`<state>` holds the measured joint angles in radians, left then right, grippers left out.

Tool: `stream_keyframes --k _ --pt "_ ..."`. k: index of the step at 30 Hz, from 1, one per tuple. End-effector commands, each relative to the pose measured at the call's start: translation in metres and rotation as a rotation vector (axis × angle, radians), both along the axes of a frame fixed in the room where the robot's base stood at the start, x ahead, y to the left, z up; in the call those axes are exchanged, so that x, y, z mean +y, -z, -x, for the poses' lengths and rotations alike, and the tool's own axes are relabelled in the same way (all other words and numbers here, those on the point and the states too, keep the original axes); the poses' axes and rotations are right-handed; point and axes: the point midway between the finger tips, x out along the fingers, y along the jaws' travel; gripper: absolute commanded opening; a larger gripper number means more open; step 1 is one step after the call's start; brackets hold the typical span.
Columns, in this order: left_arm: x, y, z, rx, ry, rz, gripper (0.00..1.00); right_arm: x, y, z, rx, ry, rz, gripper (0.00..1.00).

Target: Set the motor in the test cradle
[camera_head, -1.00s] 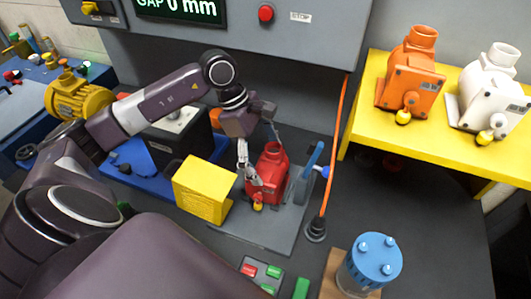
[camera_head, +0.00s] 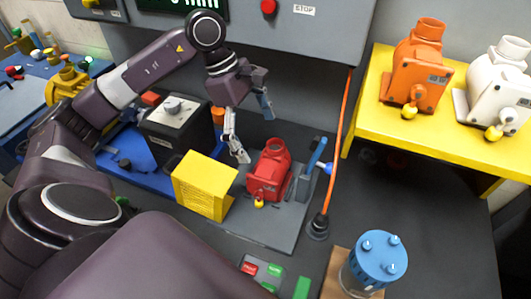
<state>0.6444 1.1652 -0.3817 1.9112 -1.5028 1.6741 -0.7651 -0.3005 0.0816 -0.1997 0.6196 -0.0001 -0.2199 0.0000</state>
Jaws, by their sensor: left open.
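A red motor (camera_head: 269,172) with a short round neck and a small yellow knob at its foot stands on a grey plate (camera_head: 272,233). A yellow block (camera_head: 204,186) is on its left and a grey upright with a blue lever (camera_head: 316,155) on its right. This looks like the test cradle. My left gripper (camera_head: 255,137) is open and empty, above and slightly left of the red motor, its fingers apart from it. An orange motor (camera_head: 417,73) and a white motor (camera_head: 496,88) stand on a yellow shelf. My right gripper is not in view.
The yellow shelf (camera_head: 395,135) is at the right. An orange cable (camera_head: 337,150) hangs right of the plate. A blue-lidded jar (camera_head: 375,258) and a button panel (camera_head: 263,270) are in front. A dark box with a knob (camera_head: 176,128) stands at the left.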

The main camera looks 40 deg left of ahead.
Motion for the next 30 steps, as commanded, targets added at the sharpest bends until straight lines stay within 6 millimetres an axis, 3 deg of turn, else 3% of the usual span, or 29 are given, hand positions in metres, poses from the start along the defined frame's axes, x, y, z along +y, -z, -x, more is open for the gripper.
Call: stream_keyframes --k 3,9,30 --pt "0.01 -0.022 0.001 -0.005 -0.002 0.0 1.0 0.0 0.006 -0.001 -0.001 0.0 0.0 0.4" --pt "0.018 -0.044 0.004 -0.001 0.0 0.001 1.0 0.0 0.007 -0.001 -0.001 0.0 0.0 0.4" --pt "0.019 -0.048 0.005 0.001 -0.001 0.0 1.0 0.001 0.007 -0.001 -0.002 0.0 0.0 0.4"
